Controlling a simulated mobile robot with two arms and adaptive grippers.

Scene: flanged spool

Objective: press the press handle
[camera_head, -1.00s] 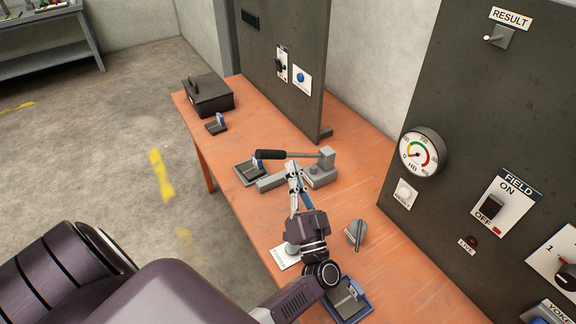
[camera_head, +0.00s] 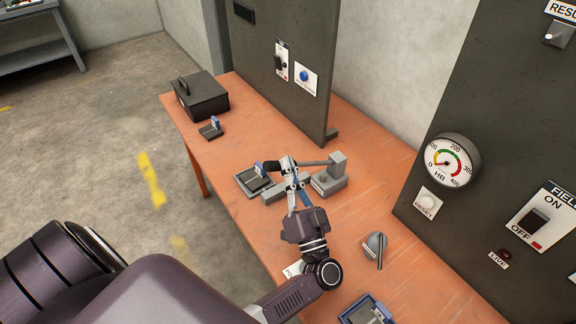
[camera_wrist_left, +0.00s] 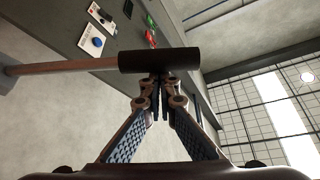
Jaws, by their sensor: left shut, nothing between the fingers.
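The press (camera_head: 329,181) is a small grey block on the orange table with a post at its right. Its handle is a bar running left from the post to a dark grip (camera_head: 271,167). My left gripper (camera_head: 288,163) is at the handle, overlapping the right end of the dark grip. In the left wrist view the dark grip (camera_wrist_left: 158,60) lies across, just beyond my shut fingertips (camera_wrist_left: 160,80); nothing is between the fingers. I cannot tell whether the tips touch the grip. My right gripper is not in view.
A small tray (camera_head: 249,183) with a blue-tagged piece sits left of the press. A grey lever piece (camera_head: 376,245) and a blue tray (camera_head: 366,308) lie nearer. A black box (camera_head: 201,97) stands at the far left. A dark panel with a gauge (camera_head: 452,161) rises at right.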

